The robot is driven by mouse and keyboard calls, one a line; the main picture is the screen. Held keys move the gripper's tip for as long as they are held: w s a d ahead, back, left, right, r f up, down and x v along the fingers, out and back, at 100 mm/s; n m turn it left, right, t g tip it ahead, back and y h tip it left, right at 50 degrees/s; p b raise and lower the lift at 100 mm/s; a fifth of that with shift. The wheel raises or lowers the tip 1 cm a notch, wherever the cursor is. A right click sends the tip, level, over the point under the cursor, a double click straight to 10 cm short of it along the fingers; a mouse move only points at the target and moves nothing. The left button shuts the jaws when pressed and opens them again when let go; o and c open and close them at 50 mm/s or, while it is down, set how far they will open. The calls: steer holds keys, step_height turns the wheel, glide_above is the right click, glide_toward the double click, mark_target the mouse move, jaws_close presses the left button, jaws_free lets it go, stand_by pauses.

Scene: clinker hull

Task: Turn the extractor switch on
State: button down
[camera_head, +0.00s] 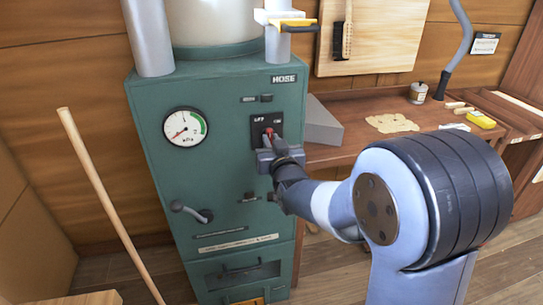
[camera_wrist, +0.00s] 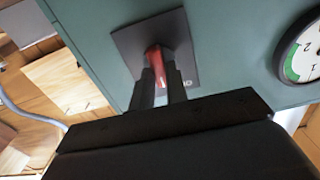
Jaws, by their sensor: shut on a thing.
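The extractor switch is a red lever (camera_wrist: 153,58) on a black plate (camera_head: 264,120) on the front of the green cabinet (camera_head: 190,95), below the HOSE label. The plate has small white lettering on its left and right, too small to read surely. My gripper (camera_head: 270,137) is at the plate, and its two dark fingers (camera_wrist: 158,85) are shut on the red lever, one on either side. In the head view the red lever shows just above the fingers, partly hidden. Which setting the lever is at cannot be told.
A round gauge (camera_head: 185,128) and a crank handle (camera_head: 191,211) are on the cabinet front, left of the switch. A grey block (camera_head: 322,125) and a workbench (camera_head: 365,145) stand to the right. A wooden pole (camera_head: 108,200) leans at the left.

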steer(key=m+b, duration=0.1)
steer(key=b, duration=0.1)
steer(key=m+b, duration=0.2)
steer(key=shift+d+f+m, duration=0.1)
steer(key=shift+f+m, duration=0.2)
steer(key=m+b, duration=0.3)
steer(key=shift+r+b, duration=0.2)
steer(key=shift+b, duration=0.1)
steer(key=c, duration=1.4)
jaws_free()
steer(key=shift+w, duration=0.1)
steer(key=v, duration=1.1)
steer(key=shift+b, duration=0.3)
